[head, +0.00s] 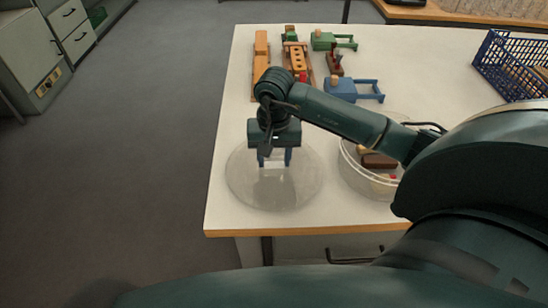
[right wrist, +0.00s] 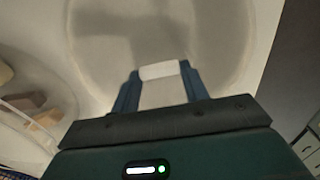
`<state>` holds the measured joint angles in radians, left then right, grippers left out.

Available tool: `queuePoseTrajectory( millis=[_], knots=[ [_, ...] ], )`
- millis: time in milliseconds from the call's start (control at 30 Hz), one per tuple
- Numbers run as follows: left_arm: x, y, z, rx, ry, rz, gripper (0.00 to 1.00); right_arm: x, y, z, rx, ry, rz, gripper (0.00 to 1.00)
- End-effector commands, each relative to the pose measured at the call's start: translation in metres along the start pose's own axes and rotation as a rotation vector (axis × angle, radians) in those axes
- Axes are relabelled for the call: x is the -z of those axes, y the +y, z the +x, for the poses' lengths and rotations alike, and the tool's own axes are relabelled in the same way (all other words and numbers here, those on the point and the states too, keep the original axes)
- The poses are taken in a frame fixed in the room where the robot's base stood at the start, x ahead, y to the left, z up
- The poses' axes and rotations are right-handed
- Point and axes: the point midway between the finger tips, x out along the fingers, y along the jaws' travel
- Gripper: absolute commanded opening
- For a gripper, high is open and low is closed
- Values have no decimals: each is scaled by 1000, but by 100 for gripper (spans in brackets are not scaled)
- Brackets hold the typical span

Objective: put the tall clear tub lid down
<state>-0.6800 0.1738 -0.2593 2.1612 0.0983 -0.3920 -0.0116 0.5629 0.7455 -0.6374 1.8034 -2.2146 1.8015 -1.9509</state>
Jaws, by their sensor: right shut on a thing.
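The tall clear tub lid (head: 246,184) is a round see-through disc at the front left of the white table. My right gripper (head: 274,161) points down over its middle, shut on its small pale handle, which shows between the fingers in the right wrist view (right wrist: 159,71). The lid (right wrist: 225,45) looks level and lies at or just above the tabletop; I cannot tell whether it touches. The clear tub (head: 352,176) stands open to the right of the lid, with brown and pale blocks inside, partly behind my right forearm. My left gripper is out of view.
Wooden parts, including an orange bar (head: 261,62) and a blue clamp-like piece (head: 352,90), lie farther back. A blue wire basket (head: 497,62) stands at the back right. The table's wooden front edge (head: 300,229) is close in front of the lid.

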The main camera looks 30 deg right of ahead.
Motion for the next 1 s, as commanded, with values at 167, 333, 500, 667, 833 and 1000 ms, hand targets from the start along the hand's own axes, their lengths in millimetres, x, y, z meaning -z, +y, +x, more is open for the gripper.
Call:
queuePoseTrajectory(
  millis=[167, 333, 500, 667, 833, 1000],
  knots=[
    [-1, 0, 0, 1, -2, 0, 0, 0, 0, 8, 2, 2, -1, 23],
    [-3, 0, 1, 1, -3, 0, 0, 0, 0, 10, 1, 2, -1, 23],
    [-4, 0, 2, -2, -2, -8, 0, 0, 0, 11, 0, 1, -1, 51],
    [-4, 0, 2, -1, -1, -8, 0, 0, 0, 11, 0, 1, -1, 64],
    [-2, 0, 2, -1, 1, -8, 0, 0, 0, 11, 0, 0, -1, 66],
    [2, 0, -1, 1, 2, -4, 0, 0, 0, 6, 1, 0, -1, 66]
  ],
)
